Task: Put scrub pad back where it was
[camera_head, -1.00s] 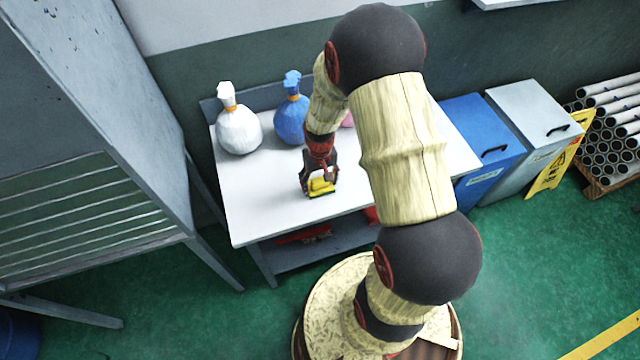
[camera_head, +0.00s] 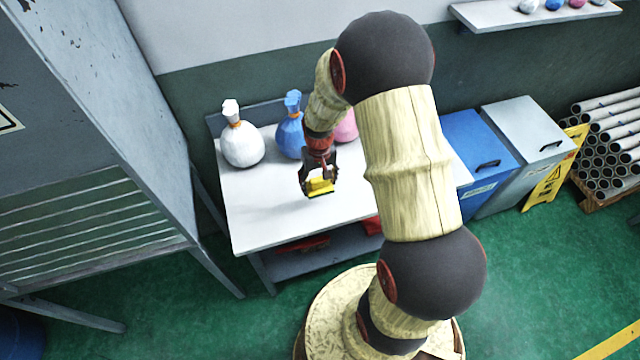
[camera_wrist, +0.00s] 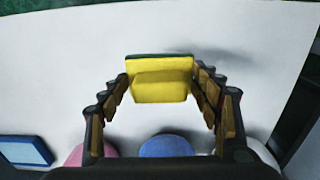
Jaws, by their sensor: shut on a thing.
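The scrub pad (camera_head: 320,187) is a small yellow block with a dark green face. My gripper (camera_head: 319,181) is shut on it, above the white top of the table (camera_head: 260,222). In the wrist view the pad (camera_wrist: 160,86) sits between the two fingers (camera_wrist: 162,92), its green layer along the far edge. A soft shadow lies on the tabletop beside it, so the pad appears to be off the surface. My arm covers the right part of the table in the head view.
A white sack (camera_head: 243,146), a blue sack (camera_head: 290,135) and a pink sack (camera_head: 346,126) stand along the table's back. A blue-framed rectangular thing (camera_wrist: 25,151) shows in the wrist view. Red things (camera_head: 303,245) lie on the lower shelf. The table's front left is clear.

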